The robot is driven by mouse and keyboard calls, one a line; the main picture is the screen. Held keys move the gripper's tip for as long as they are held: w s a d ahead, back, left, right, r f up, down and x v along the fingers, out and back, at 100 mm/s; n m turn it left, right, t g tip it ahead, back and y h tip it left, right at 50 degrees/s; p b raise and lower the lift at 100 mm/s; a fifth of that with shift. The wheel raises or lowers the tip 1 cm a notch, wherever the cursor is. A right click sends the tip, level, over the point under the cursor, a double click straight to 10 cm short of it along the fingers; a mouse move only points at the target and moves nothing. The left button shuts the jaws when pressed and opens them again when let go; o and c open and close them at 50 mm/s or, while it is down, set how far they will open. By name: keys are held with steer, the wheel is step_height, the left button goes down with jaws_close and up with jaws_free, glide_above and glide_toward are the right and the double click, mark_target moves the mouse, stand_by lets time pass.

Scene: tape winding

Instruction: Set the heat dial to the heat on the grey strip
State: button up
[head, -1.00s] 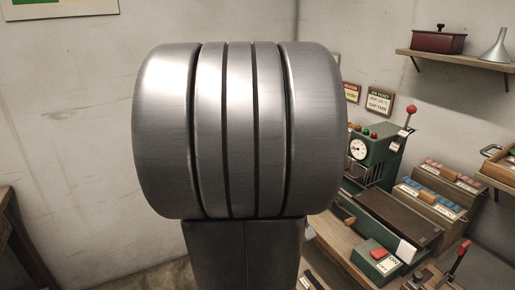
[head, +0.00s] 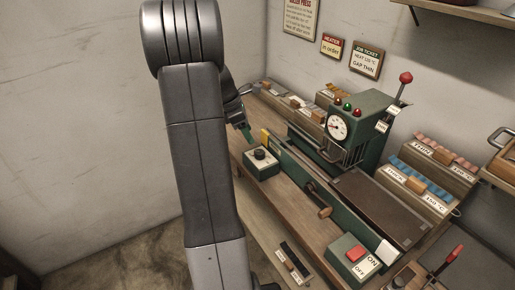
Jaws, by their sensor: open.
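A small green box with a cream top carries a black round knob, which looks like the heat dial (head: 260,154); it sits on the bench just right of my arm. Its marks are too small to read. The job ticket (head: 366,59) on the back wall has a pale grey strip with a heat figure, perhaps 115 °C, above the words GAP THIN. My gripper (head: 243,127) is partly hidden behind my arm, above and left of the dial. It is open and appears apart from the knob.
The green press (head: 350,125) with a round gauge and red-knobbed lever stands behind the dial. An ON/OFF switch box (head: 355,258) is at the front. Label racks (head: 425,178) stand to the right. A yellow piece (head: 265,137) stands close behind the dial.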

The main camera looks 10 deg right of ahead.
mark_target(259, 152)
steer(key=x, duration=0.9)
steer(key=shift+f, duration=0.15)
steer(key=c, duration=1)
steer(key=shift+o, duration=0.2)
